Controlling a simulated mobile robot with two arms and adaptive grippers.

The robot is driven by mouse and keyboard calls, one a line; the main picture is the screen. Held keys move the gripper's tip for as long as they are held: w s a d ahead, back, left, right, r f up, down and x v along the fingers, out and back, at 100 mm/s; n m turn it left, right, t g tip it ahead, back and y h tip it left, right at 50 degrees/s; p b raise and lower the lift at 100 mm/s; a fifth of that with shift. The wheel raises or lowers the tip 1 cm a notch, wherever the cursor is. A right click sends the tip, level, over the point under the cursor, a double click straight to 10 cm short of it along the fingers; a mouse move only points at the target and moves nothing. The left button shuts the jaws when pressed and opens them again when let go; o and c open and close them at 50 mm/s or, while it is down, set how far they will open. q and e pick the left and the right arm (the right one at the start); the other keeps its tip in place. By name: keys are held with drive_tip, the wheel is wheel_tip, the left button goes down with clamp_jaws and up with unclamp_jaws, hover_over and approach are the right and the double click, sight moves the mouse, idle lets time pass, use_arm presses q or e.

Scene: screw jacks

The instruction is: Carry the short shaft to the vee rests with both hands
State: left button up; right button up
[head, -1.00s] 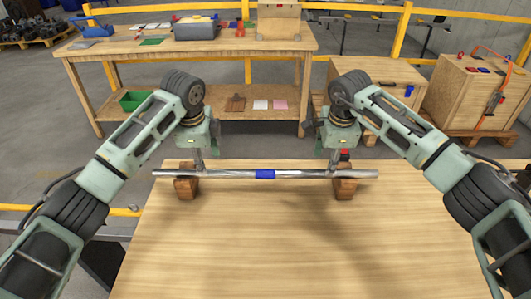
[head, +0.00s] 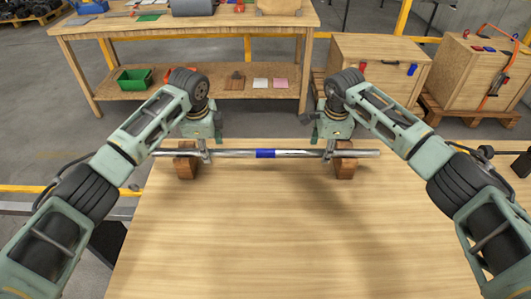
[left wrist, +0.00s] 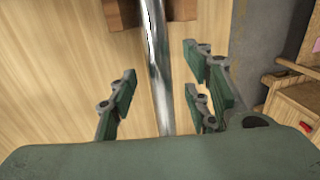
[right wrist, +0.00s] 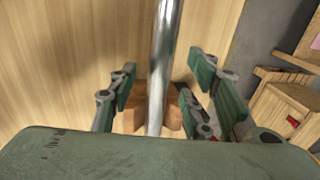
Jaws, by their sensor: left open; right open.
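The short shaft (head: 232,154) is a bright metal bar with a blue band (head: 265,154) at its middle. It lies level across two brown wooden vee rests, the left one (head: 186,167) and the right one (head: 345,168), near the table's far edge. My left gripper (head: 206,156) is open around the shaft, just inside the left rest; the shaft (left wrist: 157,60) runs between its fingers, apart from them. My right gripper (head: 328,156) is open around the shaft, just inside the right rest; the shaft (right wrist: 163,60) passes between its fingers there too. The vee grooves are hidden.
The wooden table (head: 270,230) is bare in front of the shaft. Beyond a floor gap stands a workbench (head: 120,28) with a green bin (head: 135,79) on its lower shelf. Wooden cabinets (head: 377,72) stand at the back right.

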use_arm(q)
drive_tip(key=shift+w+f, duration=0.15)
drive_tip(key=shift+f, duration=0.55)
use_arm(e)
drive_tip(key=shift+w+f, duration=0.15)
drive_tip(key=shift+f, duration=0.55)
use_arm(q)
drive_tip(key=shift+c, duration=0.6)
use_arm(e)
drive_tip(key=shift+c, duration=0.6)
use_arm(q)
clamp_jaws()
use_arm(e)
clamp_jaws()
